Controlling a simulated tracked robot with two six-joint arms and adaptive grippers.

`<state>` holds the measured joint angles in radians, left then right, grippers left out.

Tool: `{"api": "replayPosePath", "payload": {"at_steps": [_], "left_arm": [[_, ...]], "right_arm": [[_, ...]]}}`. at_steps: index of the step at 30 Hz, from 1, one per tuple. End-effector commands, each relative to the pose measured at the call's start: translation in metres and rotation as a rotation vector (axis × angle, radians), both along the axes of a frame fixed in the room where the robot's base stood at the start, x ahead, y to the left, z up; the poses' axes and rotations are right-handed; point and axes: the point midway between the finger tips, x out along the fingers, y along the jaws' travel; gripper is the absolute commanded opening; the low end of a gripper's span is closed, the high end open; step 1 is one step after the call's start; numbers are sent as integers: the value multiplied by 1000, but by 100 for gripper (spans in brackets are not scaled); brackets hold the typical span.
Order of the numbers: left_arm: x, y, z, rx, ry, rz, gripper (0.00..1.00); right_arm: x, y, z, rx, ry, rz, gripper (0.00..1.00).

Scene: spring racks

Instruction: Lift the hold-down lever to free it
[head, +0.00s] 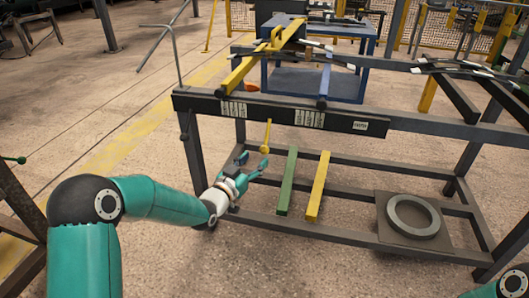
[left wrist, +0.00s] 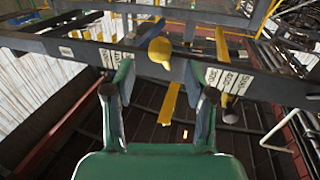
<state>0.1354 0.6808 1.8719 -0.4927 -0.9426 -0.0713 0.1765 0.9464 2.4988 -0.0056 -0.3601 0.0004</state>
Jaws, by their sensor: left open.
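The hold-down lever (head: 267,135) is a thin yellow rod hanging down from the dark front beam of the rack, with a round yellow knob at its lower end. In the left wrist view its yellow knob (left wrist: 160,51) shows large, just beyond the fingertips and centred between them. My left gripper (head: 252,161) is open and empty, just below and left of the knob in the head view. Both fingers also show in the left wrist view (left wrist: 158,82), spread apart, with a gap to the knob. My right gripper is out of view.
The dark front beam (head: 350,124) with white labels runs above my left gripper. A green bar (head: 287,182) and a yellow bar (head: 318,186) lean in the lower rack. A grey ring (head: 393,212) lies on a plate at right. A blue table (head: 345,84) stands behind.

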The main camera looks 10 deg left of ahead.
Motion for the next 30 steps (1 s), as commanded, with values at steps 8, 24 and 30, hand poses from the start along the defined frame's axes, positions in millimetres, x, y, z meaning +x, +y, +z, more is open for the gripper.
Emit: {"api": "replayPosePath", "payload": {"at_steps": [8,24,30], "left_arm": [[47,-14,-1,0,-1,0,55],[65,-18,0,-1,1,1,55],[65,-18,0,-1,0,1,23]], "right_arm": [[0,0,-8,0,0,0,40],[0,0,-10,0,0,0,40],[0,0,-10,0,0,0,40]]}}
